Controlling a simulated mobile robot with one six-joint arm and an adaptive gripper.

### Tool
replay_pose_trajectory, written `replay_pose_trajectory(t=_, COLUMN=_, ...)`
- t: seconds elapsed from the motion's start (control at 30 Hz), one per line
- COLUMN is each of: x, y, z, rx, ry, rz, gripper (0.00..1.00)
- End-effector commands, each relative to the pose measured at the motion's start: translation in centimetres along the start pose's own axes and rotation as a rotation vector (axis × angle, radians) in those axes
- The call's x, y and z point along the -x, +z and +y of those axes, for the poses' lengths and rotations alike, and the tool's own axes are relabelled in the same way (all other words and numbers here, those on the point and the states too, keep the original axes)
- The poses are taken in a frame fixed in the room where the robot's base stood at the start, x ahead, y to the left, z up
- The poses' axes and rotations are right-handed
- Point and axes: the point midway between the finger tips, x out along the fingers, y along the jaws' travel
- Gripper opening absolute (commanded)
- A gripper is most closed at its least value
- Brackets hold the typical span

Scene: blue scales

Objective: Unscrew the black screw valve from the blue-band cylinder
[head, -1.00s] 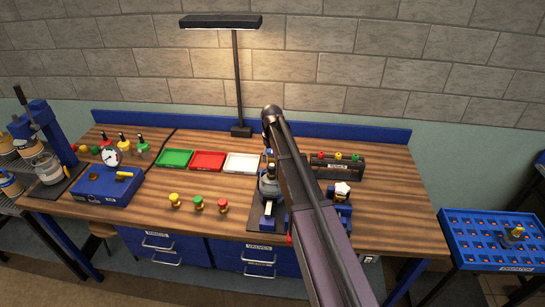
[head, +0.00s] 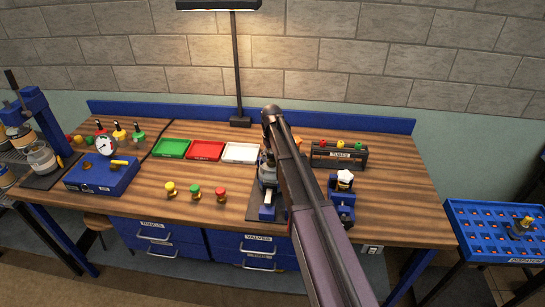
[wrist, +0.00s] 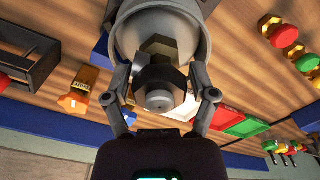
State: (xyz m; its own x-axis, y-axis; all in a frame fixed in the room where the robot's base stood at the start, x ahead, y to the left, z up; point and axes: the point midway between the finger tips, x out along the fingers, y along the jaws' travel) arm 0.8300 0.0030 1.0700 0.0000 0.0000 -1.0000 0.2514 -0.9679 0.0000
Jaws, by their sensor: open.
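In the wrist view the grey cylinder (wrist: 120,35) shows end-on, with a brass neck (wrist: 155,45) and the black screw valve (wrist: 160,76) with a grey centre on its end. My gripper (wrist: 161,97) is open, with one finger on each side of the black valve. I see a gap on the left; whether the right finger touches is unclear. In the head view the cylinder (head: 264,171) is on a dark stand, partly covered by my arm, which also hides the gripper. I cannot make out a blue band.
White (head: 240,152), red (head: 206,151) and green (head: 171,148) trays lie left of the cylinder. Several coloured knobs (head: 195,191) stand in front of them. A blue fixture (head: 341,209) and a dark rack (head: 339,156) are on the right. A lamp (head: 236,70) stands behind.

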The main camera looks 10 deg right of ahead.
Motion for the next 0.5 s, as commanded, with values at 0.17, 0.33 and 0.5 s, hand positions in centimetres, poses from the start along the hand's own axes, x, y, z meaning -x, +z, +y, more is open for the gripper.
replay_pose_trajectory(t=0.17, x=-0.32, y=0.00, z=0.00, rx=0.000, ry=0.000, rz=0.000, gripper=0.74)
replay_pose_trajectory(t=0.33, x=-0.29, y=0.00, z=0.01, rx=0.000, ry=0.000, rz=0.000, gripper=0.74)
replay_pose_trajectory(t=0.5, x=-0.29, y=0.00, z=0.02, rx=0.000, ry=0.000, rz=0.000, gripper=0.54)
